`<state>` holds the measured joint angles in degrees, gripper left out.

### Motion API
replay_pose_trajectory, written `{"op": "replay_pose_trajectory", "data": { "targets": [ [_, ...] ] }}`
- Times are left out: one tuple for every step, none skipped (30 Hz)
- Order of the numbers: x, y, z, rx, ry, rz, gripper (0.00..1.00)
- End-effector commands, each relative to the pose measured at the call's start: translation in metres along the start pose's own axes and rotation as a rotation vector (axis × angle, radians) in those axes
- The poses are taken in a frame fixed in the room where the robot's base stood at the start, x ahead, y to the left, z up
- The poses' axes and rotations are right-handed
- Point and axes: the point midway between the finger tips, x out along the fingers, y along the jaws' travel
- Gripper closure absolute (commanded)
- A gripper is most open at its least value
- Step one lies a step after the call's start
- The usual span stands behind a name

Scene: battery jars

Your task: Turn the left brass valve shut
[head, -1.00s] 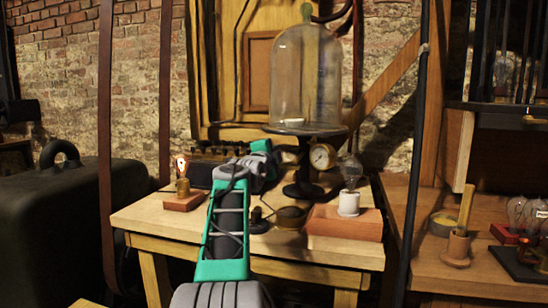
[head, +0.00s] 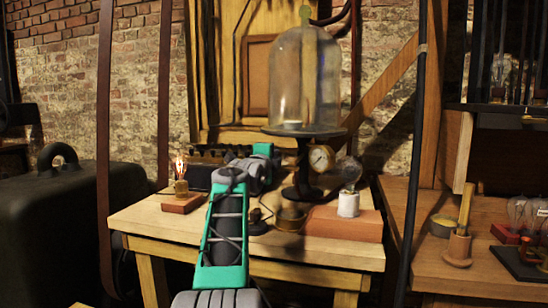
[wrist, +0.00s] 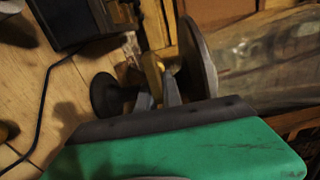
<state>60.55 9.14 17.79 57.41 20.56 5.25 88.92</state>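In the wrist view, a brass valve handle (wrist: 154,72) shows between the two grey fingers of my gripper (wrist: 158,92). The fingers are close together, one on each side of the handle, and look shut on it. A dark round plate (head: 304,130) on this stand carries the glass bell jar (head: 305,80); the plate's edge (wrist: 200,55) is close to the right finger in the wrist view. I cannot make out a second valve.
A wooden table (head: 150,219) holds a lit bulb on a small block (head: 181,204), a round gauge (head: 321,158), and a bulb in a white socket (head: 348,205) on a reddish block (head: 335,224). A black cable (wrist: 40,115) crosses the tabletop.

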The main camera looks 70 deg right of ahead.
Motion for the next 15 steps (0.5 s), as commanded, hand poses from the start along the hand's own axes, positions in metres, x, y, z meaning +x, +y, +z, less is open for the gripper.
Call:
{"op": "replay_pose_trajectory", "data": {
  "targets": [
    [0.0008,0.0055,0.0013,-0.002,-0.001,0.009,0.87],
    [0.0008,0.0053,0.0012,-0.002,-0.001,0.009,0.84],
    [0.0007,0.0048,0.0011,-0.002,-0.001,0.008,0.81],
    [0.0007,0.0045,0.0009,-0.002,-0.001,0.008,0.79],
    [0.0007,0.0041,0.0006,-0.002,-0.001,0.007,0.76],
    [0.0007,0.0036,0.0003,-0.002,0.000,0.006,0.73],
    [0.0007,0.0032,0.0000,-0.001,0.000,0.005,0.70],
    [0.0007,0.0029,-0.0002,-0.001,0.000,0.005,0.68],
    [0.0006,0.0026,-0.0004,-0.001,0.001,0.004,0.68],
    [0.0006,0.0023,-0.0006,-0.001,0.001,0.004,0.68],
    [0.0006,0.0021,-0.0007,-0.001,0.001,0.004,0.68],
    [0.0006,0.0019,-0.0008,-0.001,0.001,0.003,0.68],
    [0.0006,0.0017,-0.0008,-0.001,0.001,0.003,0.68],
    [0.0005,0.0015,-0.0009,-0.001,0.001,0.003,0.68],
    [-0.0002,0.0011,-0.0008,-0.001,0.001,0.002,0.68]
  ]
}}
